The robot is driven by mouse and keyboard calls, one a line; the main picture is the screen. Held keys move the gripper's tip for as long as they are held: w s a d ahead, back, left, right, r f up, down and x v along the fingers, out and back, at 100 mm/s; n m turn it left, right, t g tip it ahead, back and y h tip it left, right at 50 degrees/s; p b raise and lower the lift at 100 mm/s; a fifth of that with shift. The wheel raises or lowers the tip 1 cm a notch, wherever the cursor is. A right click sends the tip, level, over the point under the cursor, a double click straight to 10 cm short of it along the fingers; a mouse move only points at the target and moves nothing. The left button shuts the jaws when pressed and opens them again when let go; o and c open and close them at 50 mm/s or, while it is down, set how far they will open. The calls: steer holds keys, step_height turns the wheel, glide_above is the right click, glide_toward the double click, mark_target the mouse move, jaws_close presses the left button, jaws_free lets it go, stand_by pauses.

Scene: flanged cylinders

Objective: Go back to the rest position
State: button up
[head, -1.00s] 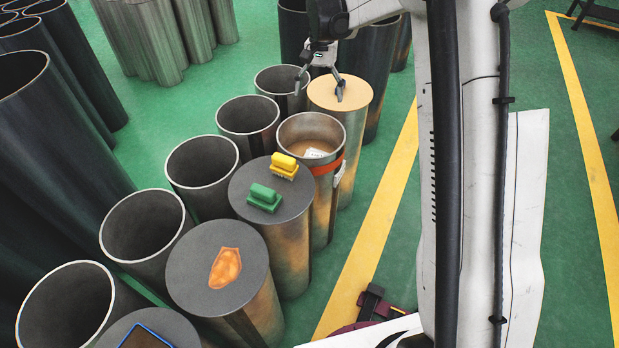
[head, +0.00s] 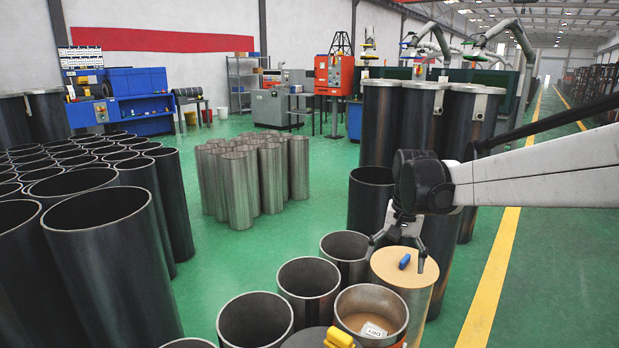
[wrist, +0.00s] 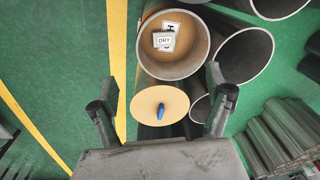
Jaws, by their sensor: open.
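My gripper (head: 400,254) is open and empty, its fingers apart above the tan-topped cylinder (head: 388,271). A small blue object (head: 404,261) lies on that tan top. In the wrist view, the blue object (wrist: 160,111) sits on the tan disc (wrist: 146,104), between and beyond my spread fingers (wrist: 160,108). Beside it is an open cylinder (head: 343,306) with a tan floor and white cards inside; one card (wrist: 165,40) reads "DRY" in the wrist view.
A yellow object (head: 338,338) is cut off at the bottom of the head view. Open dark cylinders (head: 308,278) stand close on the left. Tall dark cylinders (head: 420,125) stand behind my gripper. Green floor (head: 228,262) is clear between the cylinder groups.

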steer(key=s+r+n+t, duration=0.1)
steer(key=s+r+t, duration=0.15)
steer(key=s, duration=0.55)
steer(key=s+r+n+t, duration=0.1)
steer(key=s+r, duration=0.2)
steer(key=s, duration=0.4)
steer(key=s+f+n+t, duration=0.2)
steer(key=s+f, duration=0.2)
steer(key=s, duration=0.8)
step_height(320, 180, up, 12)
steer(key=p, duration=1.2)
steer(key=shift+s+a+r+p, duration=0.15)
steer(key=shift+s+r+p, duration=0.1)
steer(key=shift+p, duration=0.1)
